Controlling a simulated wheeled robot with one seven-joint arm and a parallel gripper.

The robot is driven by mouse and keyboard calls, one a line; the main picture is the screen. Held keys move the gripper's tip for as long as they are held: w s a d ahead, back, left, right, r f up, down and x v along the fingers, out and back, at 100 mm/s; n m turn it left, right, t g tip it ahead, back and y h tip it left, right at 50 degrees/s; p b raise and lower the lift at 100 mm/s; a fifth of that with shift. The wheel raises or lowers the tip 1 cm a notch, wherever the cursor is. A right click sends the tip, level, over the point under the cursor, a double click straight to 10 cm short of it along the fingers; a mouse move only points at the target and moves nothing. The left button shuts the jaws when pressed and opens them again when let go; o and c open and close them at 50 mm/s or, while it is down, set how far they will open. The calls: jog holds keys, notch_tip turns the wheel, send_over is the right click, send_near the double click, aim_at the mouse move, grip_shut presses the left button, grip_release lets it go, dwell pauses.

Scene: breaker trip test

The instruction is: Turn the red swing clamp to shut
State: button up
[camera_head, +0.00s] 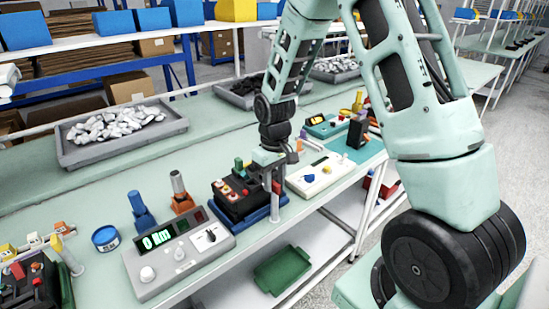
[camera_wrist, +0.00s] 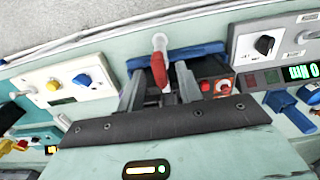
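In the wrist view, the red swing clamp (camera_wrist: 159,72) shows as a red arm beside the top of a pale upright post (camera_wrist: 160,44). My gripper (camera_wrist: 159,82) is open, with one finger on each side of the red arm and gaps visible between. I cannot tell how far below the fingertips the clamp is. In the head view, my gripper (camera_head: 268,160) points down over the right end of a dark breaker unit (camera_head: 234,196) on a blue base (camera_head: 262,215). The red arm is hidden there behind the fingers or too small to make out.
A grey meter box (camera_head: 180,257) with a lit display stands left of the unit. A cream panel (camera_head: 322,174) with knobs stands right. Blue (camera_head: 142,212) and orange (camera_head: 181,195) upright tools stand behind the meter. A grey tray of pale parts (camera_head: 75,155) lies farther back.

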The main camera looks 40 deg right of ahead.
aim_at(274, 183)
notch_tip(274, 183, up, 17)
jog(key=b, duration=0.2)
jog(key=shift+f, duration=0.1)
dwell(0.5)
